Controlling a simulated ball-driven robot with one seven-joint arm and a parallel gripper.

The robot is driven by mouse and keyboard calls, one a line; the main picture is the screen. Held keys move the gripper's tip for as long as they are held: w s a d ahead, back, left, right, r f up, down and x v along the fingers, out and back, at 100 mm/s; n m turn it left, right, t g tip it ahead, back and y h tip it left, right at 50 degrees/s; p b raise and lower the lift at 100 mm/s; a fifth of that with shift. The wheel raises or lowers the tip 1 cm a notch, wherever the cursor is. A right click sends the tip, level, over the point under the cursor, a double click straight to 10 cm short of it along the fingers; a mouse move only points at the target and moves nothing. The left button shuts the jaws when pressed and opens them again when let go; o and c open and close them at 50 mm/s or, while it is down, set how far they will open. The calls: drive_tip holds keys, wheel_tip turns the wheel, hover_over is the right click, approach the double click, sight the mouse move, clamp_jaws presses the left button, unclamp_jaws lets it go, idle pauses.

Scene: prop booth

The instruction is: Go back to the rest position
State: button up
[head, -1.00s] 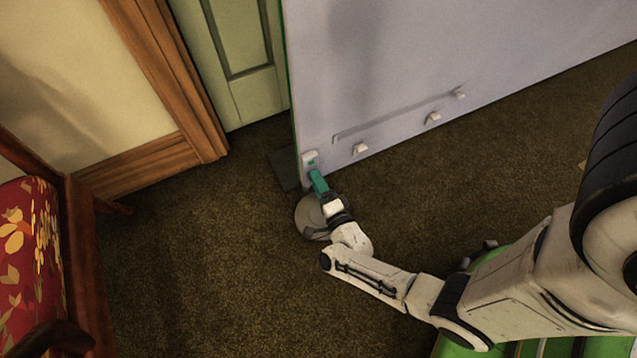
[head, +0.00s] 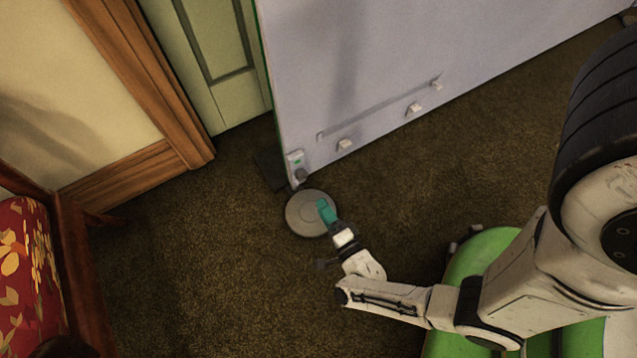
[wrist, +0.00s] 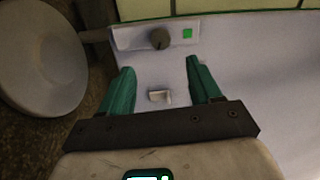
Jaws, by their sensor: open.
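The same plate (head: 296,158) shows in the head view at the panel's lower left corner, apart from my gripper.
The pale upright panel (head: 400,60) carries several small white blocks and a thin rail. A red floral chair (head: 25,270) stands at left, near a wooden-framed wall. Dark carpet (head: 190,270) lies open between.

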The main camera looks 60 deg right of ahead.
drive_tip(key=shift+s+a, duration=0.1)
drive_tip(key=shift+s, duration=0.1)
idle(0.5)
drive_tip(key=w+a+r+n+g+y+p, duration=0.2)
drive_tip(key=w+a+r+n+g+y, duration=0.3)
drive_tip(key=w+a+n+y, duration=0.8)
drive_tip(key=s+d+r+n+g+h+p, duration=0.1)
drive_tip(key=s+d+r+n+g+h, duration=0.1)
drive_tip(key=s+d+r+n+g, duration=0.45)
drive_tip(key=s+d+r+n+g+h+p, duration=0.1)
drive_tip(key=s+d+r+n+g+p, duration=0.2)
drive_tip(key=s+r, duration=0.7)
wheel_tip(320, 180, up, 36)
drive_tip(key=a+p, duration=0.1)
drive_tip(key=p, duration=3.4)
drive_tip(key=shift+r+n, duration=0.15)
drive_tip(key=shift+n, duration=0.3)
